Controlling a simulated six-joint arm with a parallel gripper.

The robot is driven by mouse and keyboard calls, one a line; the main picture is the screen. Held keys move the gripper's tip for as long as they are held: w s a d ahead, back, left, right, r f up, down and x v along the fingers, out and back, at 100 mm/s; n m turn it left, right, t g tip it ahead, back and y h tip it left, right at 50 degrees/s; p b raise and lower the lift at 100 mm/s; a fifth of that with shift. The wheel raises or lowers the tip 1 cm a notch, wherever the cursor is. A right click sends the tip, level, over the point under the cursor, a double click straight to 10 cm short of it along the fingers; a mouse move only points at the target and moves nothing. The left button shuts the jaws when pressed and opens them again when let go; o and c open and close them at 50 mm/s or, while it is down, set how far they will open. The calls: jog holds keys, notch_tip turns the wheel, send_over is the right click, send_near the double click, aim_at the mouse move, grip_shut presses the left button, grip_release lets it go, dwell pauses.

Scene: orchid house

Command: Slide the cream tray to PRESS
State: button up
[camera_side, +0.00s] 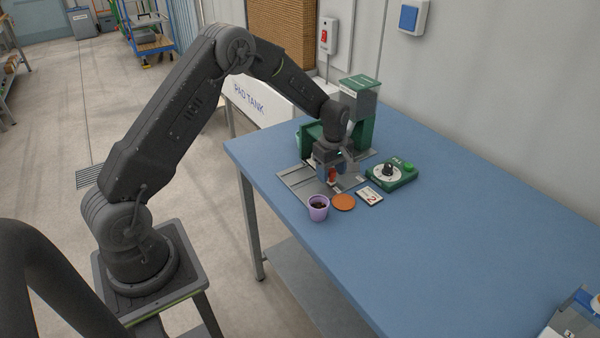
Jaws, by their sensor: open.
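My gripper (334,177) points down over a grey metal plate or track (298,181) on the blue table, in front of the green machine (361,112). Its jaws are open. A small red upright piece shows at the jaws; I cannot tell whether it lies between them or beside them. I cannot make out the cream tray; my gripper and wrist cover the middle of the track. No PRESS mark is legible from here.
A lilac pot (318,208) with dark filling, an orange disc (344,202) and a card marked 2 (369,196) stand in front of the track. A green box with a dial (391,175) is to the right.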

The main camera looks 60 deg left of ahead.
jog(key=shift+r, duration=0.15)
jog(key=shift+r, duration=3.35)
jog(key=shift+d+r, duration=0.1)
jog(key=shift+r, duration=0.2)
jog(key=s+d+r+m+t, duration=0.1)
jog(key=s+d+r+m, duration=0.25)
jog(key=s+r, duration=0.3)
jog(key=s+d+r+m+t, duration=0.25)
jog(key=s+r+m, duration=0.2)
jog(key=r, duration=0.35)
jog(key=s+d+r+m+t, duration=0.1)
jog(key=s+d+m, duration=0.1)
jog(key=s+m, duration=0.3)
jog(key=s+d+r+m+t, duration=0.1)
jog(key=s+d+m, duration=0.2)
jog(key=s, duration=1)
jog(key=shift+s+d+r+m, duration=0.25)
jog(key=shift+s+r+m, duration=0.05)
jog(key=shift+m, duration=0.7)
